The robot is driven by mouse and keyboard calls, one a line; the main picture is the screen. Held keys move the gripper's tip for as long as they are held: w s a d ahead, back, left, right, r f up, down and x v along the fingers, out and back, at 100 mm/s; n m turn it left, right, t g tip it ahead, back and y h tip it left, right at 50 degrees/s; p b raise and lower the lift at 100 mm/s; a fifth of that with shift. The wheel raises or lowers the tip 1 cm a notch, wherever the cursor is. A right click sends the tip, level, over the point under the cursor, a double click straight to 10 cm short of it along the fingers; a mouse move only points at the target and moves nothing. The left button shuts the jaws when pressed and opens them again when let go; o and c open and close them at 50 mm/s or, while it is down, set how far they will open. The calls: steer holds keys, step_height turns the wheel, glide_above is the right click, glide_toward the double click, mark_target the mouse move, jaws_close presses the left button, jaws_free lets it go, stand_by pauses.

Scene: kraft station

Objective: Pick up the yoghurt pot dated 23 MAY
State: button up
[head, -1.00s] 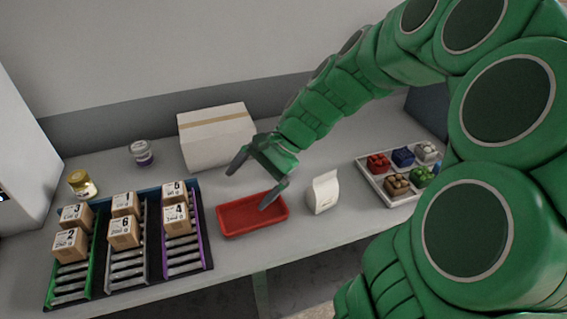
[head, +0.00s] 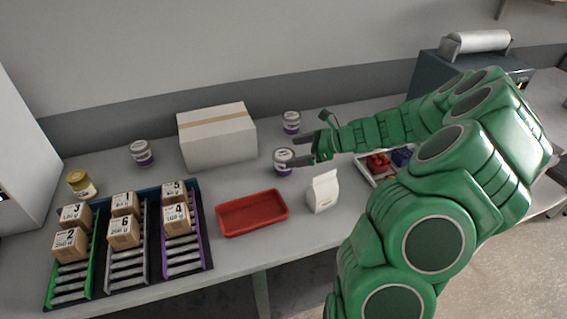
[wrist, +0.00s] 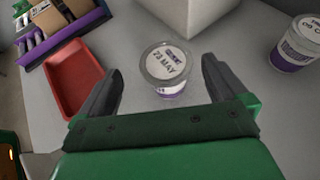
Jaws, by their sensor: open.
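The yoghurt pot dated 23 MAY (wrist: 166,68) stands upright in the wrist view, its lid print readable, with a purple band on its side. It lies ahead of and between the open fingers of my gripper (wrist: 162,88). In the head view this pot (head: 284,163) stands right of the cardboard box, with my gripper (head: 308,147) close at its right. A second, similar pot (head: 291,122) stands behind it; in the wrist view a pot (wrist: 297,45) at the right has a lid print I cannot fully read. A third pot (head: 141,153) stands left of the box.
The cardboard box (head: 218,138) stands close left of the pots. A red tray (head: 252,213) and a white bag (head: 323,191) are in front. A rack (head: 208,256) with several numbered boxes and a yellow-lidded jar (head: 81,184) are at left. A white tray (head: 366,176) is partly hidden behind my arm.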

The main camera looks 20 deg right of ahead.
mark_target(286, 154)
steer(key=shift+w+d+f+m, duration=0.15)
steer(key=shift+d+f+m, duration=0.2)
steer(key=shift+d, duration=0.2)
steer(key=shift+w+a+f, duration=0.1)
steer(key=shift+w+a, duration=0.05)
steer(key=shift+x, duration=2.75)
steer(key=shift+w+a+f, duration=0.1)
steer(key=shift+w+a, duration=0.05)
steer(key=shift+a, duration=0.25)
steer(key=shift+w+a+f, duration=0.15)
steer(key=shift+w+a, duration=0.05)
steer(key=shift+a, duration=0.2)
steer(key=c, duration=1.1)
